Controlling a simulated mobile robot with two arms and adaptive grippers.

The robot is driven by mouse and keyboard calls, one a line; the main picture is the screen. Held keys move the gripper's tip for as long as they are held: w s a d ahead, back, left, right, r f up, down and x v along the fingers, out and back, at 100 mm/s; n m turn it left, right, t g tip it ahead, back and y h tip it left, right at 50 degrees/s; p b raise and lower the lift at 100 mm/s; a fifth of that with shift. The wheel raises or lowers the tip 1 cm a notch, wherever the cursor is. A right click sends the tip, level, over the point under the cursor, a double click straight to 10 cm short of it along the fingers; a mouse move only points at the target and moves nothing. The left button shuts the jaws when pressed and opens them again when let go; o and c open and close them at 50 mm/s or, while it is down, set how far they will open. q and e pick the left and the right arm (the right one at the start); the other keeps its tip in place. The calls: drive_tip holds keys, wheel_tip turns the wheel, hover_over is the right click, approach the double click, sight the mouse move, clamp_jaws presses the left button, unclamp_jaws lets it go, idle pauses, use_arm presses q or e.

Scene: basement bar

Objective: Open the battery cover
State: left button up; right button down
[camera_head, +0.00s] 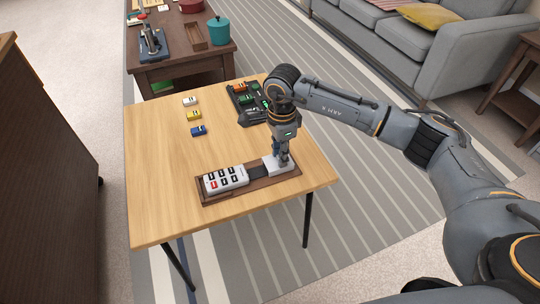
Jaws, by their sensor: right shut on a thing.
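A white remote-like device with dark buttons and one red button (225,180) lies in a brown wooden tray (238,197) near the front of the light wood table. A dark section (258,172) shows between the device's button part and a white cover piece (271,167) at the tray's right end. My right gripper (283,161) points down from above and is shut on the white cover; its fingertips are small and partly hide it. My left gripper is not in view.
A black holder with coloured items (241,101) sits at the back, partly behind my right arm. The table's left and middle are bare. A darker table (186,68) stands behind.

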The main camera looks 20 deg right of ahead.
drive_tip(key=c, duration=1)
unclamp_jaws()
drive_tip(key=shift+c, duration=0.2)
drive_tip(key=shift+r, duration=0.15)
wheel_tip(320, 180, up, 12)
